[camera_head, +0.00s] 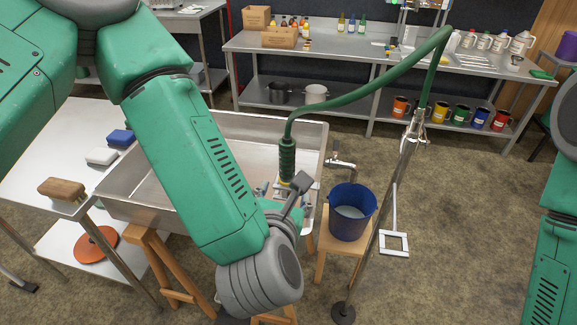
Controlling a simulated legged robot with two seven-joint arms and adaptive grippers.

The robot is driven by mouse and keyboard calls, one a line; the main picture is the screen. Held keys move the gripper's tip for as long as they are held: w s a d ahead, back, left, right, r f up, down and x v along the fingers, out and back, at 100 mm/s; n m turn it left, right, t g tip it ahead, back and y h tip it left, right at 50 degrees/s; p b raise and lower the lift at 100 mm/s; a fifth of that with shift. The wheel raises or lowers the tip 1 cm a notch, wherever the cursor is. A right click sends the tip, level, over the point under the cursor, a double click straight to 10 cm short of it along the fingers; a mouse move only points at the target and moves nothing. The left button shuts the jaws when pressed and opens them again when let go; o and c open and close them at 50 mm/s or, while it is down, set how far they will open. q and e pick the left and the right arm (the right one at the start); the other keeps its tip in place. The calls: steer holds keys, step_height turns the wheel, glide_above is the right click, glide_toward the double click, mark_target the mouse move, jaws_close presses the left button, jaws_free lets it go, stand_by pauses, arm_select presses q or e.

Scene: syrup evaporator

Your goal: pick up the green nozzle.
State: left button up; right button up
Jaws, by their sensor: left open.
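The green nozzle (287,158) hangs upright at the end of a green hose (350,97), over the right part of the steel pan. A yellow part shows at its lower end. My left arm reaches across the pan from the upper left, and my left gripper (282,190) is at the nozzle's lower end. Its jaws are open, with finger parts showing on both sides of the yellow part. I cannot tell whether they touch it. My wrist hides part of the gripper. My right gripper is out of view; only my right arm shows at the right edge.
The steel pan (312,140) stands on wooden legs. A metal stand (392,190) carries the hose. A side table at left holds a wooden brush (62,189) and sponges. A workbench stands behind.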

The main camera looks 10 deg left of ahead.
arm_select(q)
glide_toward(292, 165)
steer(key=f+x, duration=0.1)
steer(key=x, duration=0.3)
steer(key=shift+w+p, duration=0.35)
steer(key=shift+w, duration=0.2)
steer(key=x, duration=0.2)
steer(key=p+x, duration=0.1)
steer(key=x, duration=0.1)
steer(key=shift+w+r, duration=0.15)
steer(key=shift+w, duration=0.1)
steer(key=shift+w+d, duration=0.2)
steer(key=shift+w, duration=0.05)
steer(key=shift+a, duration=0.3)
jaws_close()
